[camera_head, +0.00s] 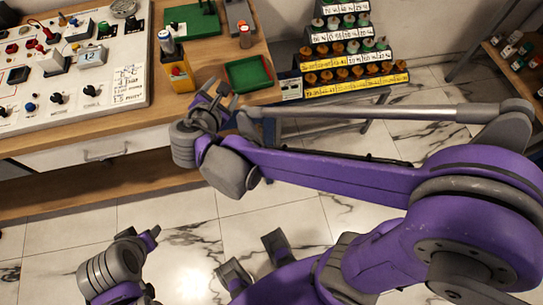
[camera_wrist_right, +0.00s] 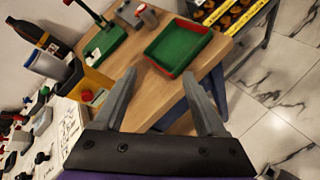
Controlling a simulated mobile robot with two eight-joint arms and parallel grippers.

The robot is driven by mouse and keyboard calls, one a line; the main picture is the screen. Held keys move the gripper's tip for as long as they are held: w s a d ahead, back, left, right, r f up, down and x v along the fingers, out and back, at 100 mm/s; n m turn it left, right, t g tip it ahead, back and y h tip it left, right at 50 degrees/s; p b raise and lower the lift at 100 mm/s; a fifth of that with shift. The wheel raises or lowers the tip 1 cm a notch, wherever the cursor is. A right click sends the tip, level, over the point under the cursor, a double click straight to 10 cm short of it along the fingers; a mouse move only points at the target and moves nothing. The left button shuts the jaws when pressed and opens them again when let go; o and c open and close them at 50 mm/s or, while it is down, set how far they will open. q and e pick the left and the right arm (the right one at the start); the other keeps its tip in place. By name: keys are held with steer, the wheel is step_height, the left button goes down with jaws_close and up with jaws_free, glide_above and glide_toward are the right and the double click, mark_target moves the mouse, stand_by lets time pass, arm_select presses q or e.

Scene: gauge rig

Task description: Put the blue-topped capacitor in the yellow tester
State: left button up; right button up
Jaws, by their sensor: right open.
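The yellow tester (camera_head: 180,77) stands on the wooden bench beside the white panel. The blue-topped capacitor (camera_head: 167,45), a pale cylinder, stands upright at the tester's top; I cannot tell how deep it sits. In the right wrist view the capacitor (camera_wrist_right: 48,64) overlaps the tester (camera_wrist_right: 97,82) at left. My right gripper (camera_head: 222,97) is open and empty, just right of and nearer than the tester. Its two fingers (camera_wrist_right: 158,77) are apart with bare wood between them. My left gripper (camera_head: 150,266) is low at the lower left, over the floor, partly cut off; its opening is unclear.
A green tray (camera_head: 248,74) with a red rim lies right of the tester. A green stand (camera_head: 192,20) and an orange-brown cylinder (camera_head: 245,37) are behind. The white panel (camera_head: 130,62) carries knobs and gauges. A tiered rack (camera_head: 350,87) of parts stands farther right.

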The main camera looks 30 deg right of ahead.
steer(key=s+d+f+m+g+y, duration=0.35)
steer(key=s+d+f+m, duration=0.25)
steer(key=s+m, duration=0.25)
steer(key=s+a+f+m+y, duration=0.1)
steer(key=s+f+m+y, duration=0.1)
steer(key=s+m, duration=0.3)
steer(key=s+a+f+m+g+y, duration=0.1)
steer(key=s+f+m+y, duration=0.1)
steer(key=s+m, duration=0.4)
steer(key=shift+a+m, duration=0.4)
steer(key=shift+m, duration=0.25)
